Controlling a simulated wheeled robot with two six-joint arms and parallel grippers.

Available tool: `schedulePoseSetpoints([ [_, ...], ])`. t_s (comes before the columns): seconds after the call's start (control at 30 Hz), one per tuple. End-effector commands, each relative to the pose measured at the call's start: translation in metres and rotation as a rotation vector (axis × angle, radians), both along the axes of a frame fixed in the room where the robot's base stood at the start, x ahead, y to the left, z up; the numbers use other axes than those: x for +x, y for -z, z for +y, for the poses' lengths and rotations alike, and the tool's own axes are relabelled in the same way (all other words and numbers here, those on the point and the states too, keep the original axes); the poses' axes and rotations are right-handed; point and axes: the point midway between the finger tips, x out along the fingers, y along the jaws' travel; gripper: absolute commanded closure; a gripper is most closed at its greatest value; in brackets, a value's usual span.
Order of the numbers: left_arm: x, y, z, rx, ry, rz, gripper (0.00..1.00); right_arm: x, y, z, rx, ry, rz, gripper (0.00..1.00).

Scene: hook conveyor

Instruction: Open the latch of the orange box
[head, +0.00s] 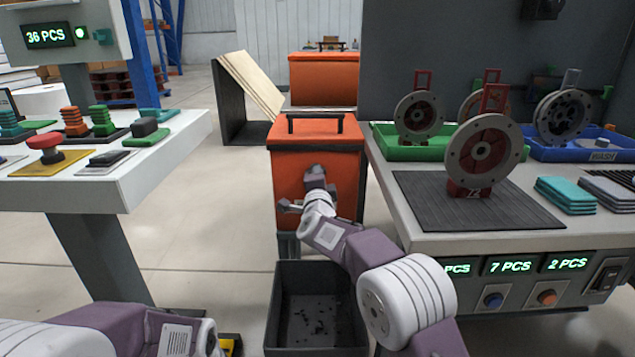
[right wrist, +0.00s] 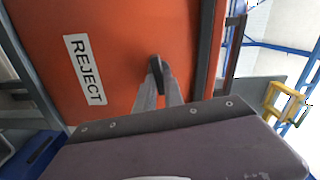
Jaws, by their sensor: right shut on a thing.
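The orange box (head: 288,165) stands in the aisle between two tables, with a dark handle bar on its lid. In the right wrist view its front face (right wrist: 110,30) fills much of the picture and carries a white REJECT label (right wrist: 85,69). The dark grey latch (right wrist: 156,68) sticks out from this face. My right gripper (right wrist: 157,86) is shut on the latch, with its two fingers meeting around it. In the head view my right gripper (head: 314,178) is in front of the box face and hides part of it. My left gripper is not in view.
An open black bin (head: 318,345) stands on the floor before the box. The right table (head: 460,235) holds a dark mat, reels and trays close to my right arm. The left table (head: 165,160) holds buttons and stacked parts. Another orange box (head: 325,75) stands behind.

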Motion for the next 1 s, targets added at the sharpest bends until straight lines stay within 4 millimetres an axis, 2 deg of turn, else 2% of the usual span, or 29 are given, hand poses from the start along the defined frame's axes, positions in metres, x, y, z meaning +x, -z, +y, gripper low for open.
schedulePoseSetpoints([
  [0.4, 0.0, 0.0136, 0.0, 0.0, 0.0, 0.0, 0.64, 0.0, 0.0018, -0.0003, 0.172, 0.0, 0.0, 1.0],
  [0.97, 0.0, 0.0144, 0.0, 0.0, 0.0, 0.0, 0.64, 0.0, 0.0013, -0.0003, 0.198, 0.0, 0.001, 1.0],
  [1.0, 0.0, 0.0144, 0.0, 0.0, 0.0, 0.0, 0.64, 0.0, 0.0013, -0.0003, 0.198, 0.0, 0.001, 0.79],
])
